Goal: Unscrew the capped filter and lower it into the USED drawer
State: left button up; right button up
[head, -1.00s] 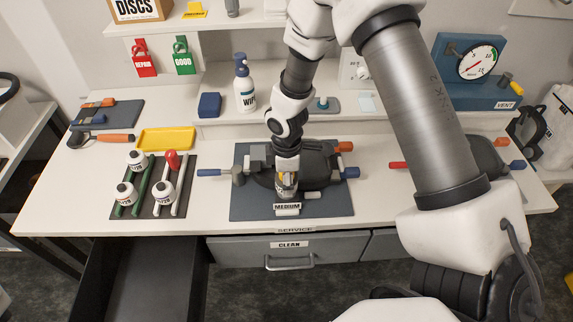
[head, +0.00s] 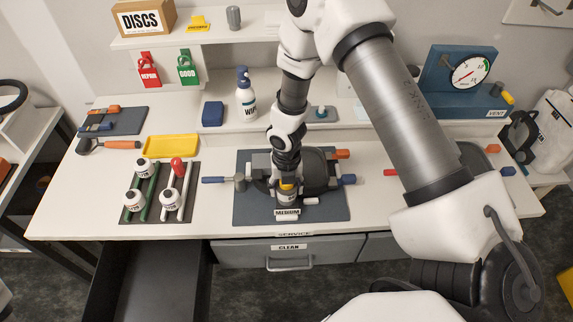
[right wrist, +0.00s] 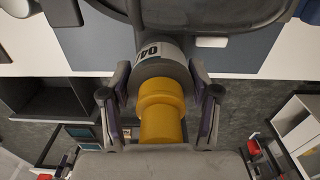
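The capped filter (right wrist: 160,75) is a grey canister with a yellow cap (right wrist: 160,110); it sits at the front of a dark respirator mask (head: 313,172) on a blue-grey mat. My right gripper (head: 287,188) comes down over it from above. The contact itself is partly hidden. An open dark drawer (head: 150,285) is at the lower left; no label on it is visible. My left gripper is not in view.
A closed drawer labelled CLEAN (head: 290,252) is beside the open one. The space above the open drawer is clear.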

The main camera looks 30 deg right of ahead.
jog(key=shift+o, duration=0.6)
